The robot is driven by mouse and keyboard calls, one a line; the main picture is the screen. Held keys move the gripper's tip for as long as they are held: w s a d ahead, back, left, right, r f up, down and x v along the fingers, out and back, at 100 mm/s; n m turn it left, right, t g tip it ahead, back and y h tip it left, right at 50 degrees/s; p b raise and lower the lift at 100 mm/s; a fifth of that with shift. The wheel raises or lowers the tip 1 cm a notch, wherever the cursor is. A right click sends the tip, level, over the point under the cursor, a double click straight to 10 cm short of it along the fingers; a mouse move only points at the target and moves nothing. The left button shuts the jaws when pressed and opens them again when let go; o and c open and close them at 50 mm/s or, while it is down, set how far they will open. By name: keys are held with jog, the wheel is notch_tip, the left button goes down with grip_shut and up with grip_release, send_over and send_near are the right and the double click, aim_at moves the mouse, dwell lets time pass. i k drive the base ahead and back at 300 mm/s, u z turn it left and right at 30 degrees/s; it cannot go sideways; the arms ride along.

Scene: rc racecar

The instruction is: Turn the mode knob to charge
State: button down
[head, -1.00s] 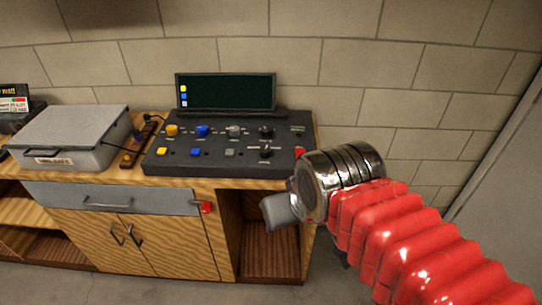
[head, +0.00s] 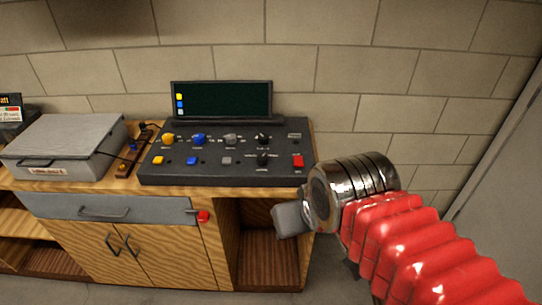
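A dark control panel (head: 215,172) sits on the wooden bench, below a dark screen (head: 222,99). It carries a yellow knob (head: 168,139), a blue knob (head: 199,139), a grey knob (head: 231,140) and two black knobs, one upper (head: 263,139) and one lower (head: 263,159). The labels are too small to read, so I cannot tell which is the mode knob. My gripper (head: 286,221) is in front of the bench, below and right of the panel, apart from all knobs. Its grey end points left; I cannot see a gap between fingers.
A red button (head: 298,161) and yellow, blue and grey buttons line the panel's front. A grey case (head: 62,140) stands left on the bench. A grey drawer (head: 105,208) and cupboard doors (head: 130,250) are below, beside an open compartment (head: 268,250).

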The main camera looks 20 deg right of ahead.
aim_at(262, 159)
jog(key=z, duration=0.1)
jog(key=i, duration=0.5)
jog(key=u, duration=0.05)
jog(key=k, duration=1.35)
jog(key=u, duration=0.55)
jog(key=i, duration=1.5)
jog(key=u, duration=0.1)
